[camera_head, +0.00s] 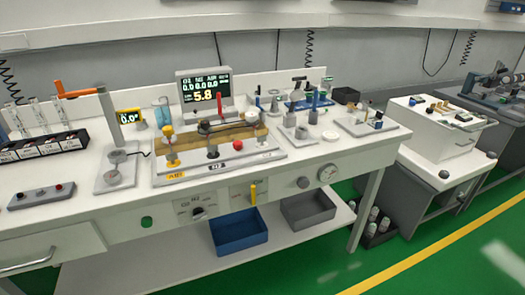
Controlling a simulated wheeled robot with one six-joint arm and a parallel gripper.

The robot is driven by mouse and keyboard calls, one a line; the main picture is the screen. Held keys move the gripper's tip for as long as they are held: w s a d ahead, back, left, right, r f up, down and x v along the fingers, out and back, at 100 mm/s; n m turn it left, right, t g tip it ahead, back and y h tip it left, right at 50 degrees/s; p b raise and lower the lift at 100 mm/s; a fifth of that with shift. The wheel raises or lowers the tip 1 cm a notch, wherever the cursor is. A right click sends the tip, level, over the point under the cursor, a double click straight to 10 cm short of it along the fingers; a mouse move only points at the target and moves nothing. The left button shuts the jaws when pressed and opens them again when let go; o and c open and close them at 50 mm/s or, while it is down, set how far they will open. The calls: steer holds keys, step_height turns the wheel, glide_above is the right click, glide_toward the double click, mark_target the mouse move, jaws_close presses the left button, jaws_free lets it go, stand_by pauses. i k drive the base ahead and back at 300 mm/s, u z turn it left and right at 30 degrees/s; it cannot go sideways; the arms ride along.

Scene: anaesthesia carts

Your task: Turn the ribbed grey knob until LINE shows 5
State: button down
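A round grey knob (303,183) sits on the bench's front face, just left of a round dial gauge (327,173). Its ribs are too small to make out. A dark knob (198,213) sits on a labelled panel further left on the same face. I cannot read the word LINE on the monitor or the gauge, and the gauge's needle is too small to read. My gripper is not in view.
A yellow lever (252,194) and a green button (146,222) are also on the front face. A blue bin (239,232) and a grey bin (309,208) stand on the lower shelf. A white cart (440,130) stands at right. Green floor is clear in front.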

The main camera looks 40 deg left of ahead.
mark_target(303, 183)
steer(key=u, duration=2.3)
